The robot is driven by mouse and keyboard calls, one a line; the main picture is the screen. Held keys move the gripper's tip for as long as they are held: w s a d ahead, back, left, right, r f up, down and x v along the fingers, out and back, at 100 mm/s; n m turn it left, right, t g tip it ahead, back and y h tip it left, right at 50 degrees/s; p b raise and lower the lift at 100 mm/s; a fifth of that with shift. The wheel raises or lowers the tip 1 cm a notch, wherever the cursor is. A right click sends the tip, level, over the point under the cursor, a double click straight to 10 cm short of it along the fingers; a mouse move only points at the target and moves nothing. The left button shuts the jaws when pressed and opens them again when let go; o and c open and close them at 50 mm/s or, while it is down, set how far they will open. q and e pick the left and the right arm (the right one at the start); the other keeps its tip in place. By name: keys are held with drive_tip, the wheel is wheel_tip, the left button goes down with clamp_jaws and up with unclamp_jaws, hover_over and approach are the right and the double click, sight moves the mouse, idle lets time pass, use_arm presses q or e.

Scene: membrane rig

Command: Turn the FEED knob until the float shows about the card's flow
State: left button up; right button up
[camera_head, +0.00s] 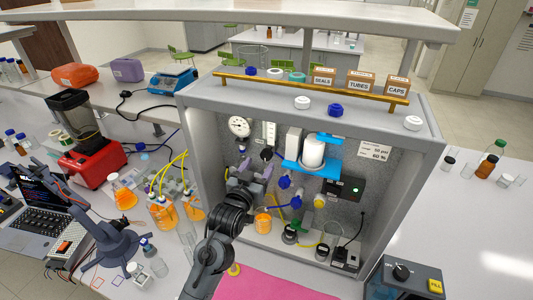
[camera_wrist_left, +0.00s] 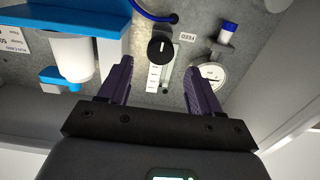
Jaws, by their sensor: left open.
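The black FEED knob (camera_head: 266,153) is on the rig's back panel, below the flow tube with its white scale (camera_head: 269,132). In the left wrist view the picture is turned over; the knob (camera_wrist_left: 161,48) has a white pointer line and lies just beyond the gap between my fingertips. The flow scale (camera_wrist_left: 154,78) shows between the fingers; the float is too small to read. My left gripper (camera_head: 255,168) is open and empty in front of the panel, apart from the knob. The card (camera_head: 375,149) is on the panel's right; "60 %" is readable. My right gripper is not in view.
A round gauge (camera_head: 239,127) sits beside the flow tube. A blue bracket with a white cylinder (camera_head: 314,150) is right of the knob. The rig's side walls and top shelf enclose the panel.

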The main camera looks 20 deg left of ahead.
sight(265, 156)
use_arm(q)
drive_tip(key=shift+w+p, duration=0.65)
drive_tip(key=shift+w, duration=2.95)
drive_tip(key=c, duration=1)
